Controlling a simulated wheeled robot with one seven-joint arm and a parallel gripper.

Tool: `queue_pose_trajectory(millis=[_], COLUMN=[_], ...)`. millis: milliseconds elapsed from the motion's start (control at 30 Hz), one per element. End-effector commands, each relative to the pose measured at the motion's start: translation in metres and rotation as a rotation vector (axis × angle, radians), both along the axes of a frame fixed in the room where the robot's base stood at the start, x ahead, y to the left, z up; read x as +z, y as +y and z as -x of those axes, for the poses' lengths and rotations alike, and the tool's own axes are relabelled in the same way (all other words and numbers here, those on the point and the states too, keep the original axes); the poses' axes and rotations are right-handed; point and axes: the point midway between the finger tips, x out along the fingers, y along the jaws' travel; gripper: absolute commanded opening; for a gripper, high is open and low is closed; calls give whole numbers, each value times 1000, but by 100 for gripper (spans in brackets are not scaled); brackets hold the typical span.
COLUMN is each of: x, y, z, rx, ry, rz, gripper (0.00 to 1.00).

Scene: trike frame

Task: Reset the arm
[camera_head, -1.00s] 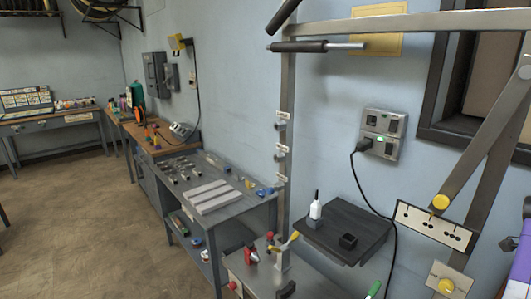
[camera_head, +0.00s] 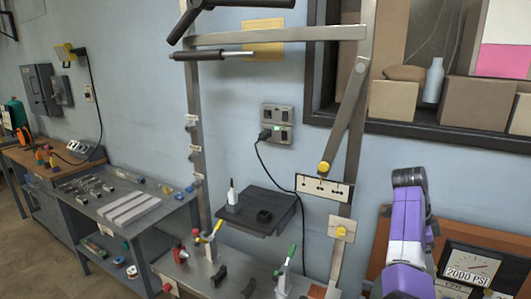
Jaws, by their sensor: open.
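Part of my purple and white arm rises at the right side of the head view, with a dark rounded part at its upper end. No gripper fingers show in this view, so I cannot see my gripper or anything in it. The trike frame (camera_head: 193,110) stands ahead as grey metal bars: an upright on the left, a top bar, and slanted bars on the right with yellow round knobs.
A metal bench (camera_head: 190,278) with toggle clamps stands below the frame. A dark shelf (camera_head: 285,210) holds a small white bottle (camera_head: 232,197). A grey worktable (camera_head: 95,207) is at left. A gauge display (camera_head: 470,268) is at lower right. Open floor shows at lower left.

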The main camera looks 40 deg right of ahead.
Motion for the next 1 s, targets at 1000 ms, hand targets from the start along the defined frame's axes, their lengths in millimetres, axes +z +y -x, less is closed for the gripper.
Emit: queue_pose_trajectory(millis=[1000], x=[13], y=[-8], z=[-110], rx=[1210], ry=[50], rz=[851], gripper=[74])
